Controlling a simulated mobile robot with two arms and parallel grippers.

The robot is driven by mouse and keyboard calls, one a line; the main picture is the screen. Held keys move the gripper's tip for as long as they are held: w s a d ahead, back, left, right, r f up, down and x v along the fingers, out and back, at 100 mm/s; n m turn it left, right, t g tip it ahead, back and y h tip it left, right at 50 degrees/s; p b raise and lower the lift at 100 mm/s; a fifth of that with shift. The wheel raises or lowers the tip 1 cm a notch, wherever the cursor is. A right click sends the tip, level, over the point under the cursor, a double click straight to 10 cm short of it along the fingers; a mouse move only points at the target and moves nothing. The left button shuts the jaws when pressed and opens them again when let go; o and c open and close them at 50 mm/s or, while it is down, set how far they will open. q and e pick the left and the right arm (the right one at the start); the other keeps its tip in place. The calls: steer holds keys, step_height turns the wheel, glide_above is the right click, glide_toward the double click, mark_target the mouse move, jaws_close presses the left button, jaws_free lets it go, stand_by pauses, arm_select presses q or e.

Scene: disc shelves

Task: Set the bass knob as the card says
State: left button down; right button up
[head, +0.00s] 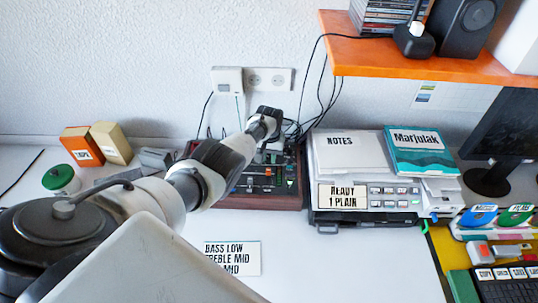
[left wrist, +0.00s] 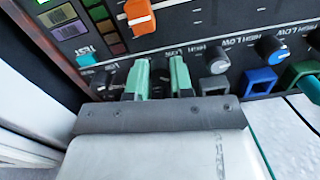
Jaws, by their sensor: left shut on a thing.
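The card (head: 232,258) lies on the white table and reads "BASS LOW", "TREBLE MID" and a third line ending in "MID", partly covered by my arm. The mixer panel (head: 232,187) stands behind it against the wall. In the left wrist view my left gripper (left wrist: 159,78) has its green fingers at the panel's row of knobs, shut on a dark knob mostly hidden between them. I cannot read that knob's name or its pointer. A grey knob (left wrist: 216,62) with HIGH and LOW marks is just right of the fingers. My right gripper is not in view.
A blue-capped knob (left wrist: 270,47) is farther right. A printer (head: 375,205) stands right of the mixer, and an orange shelf (head: 400,62) overhangs it.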

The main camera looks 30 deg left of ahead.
arm_select(q)
steer(key=n, duration=0.4)
steer(key=shift+w+r, duration=0.1)
steer(key=shift+r, duration=0.05)
steer(key=shift+n, duration=1.9)
steer(key=c, duration=1.1)
jaws_free()
steer(key=shift+o, duration=0.5)
steer(key=shift+p, duration=0.3)
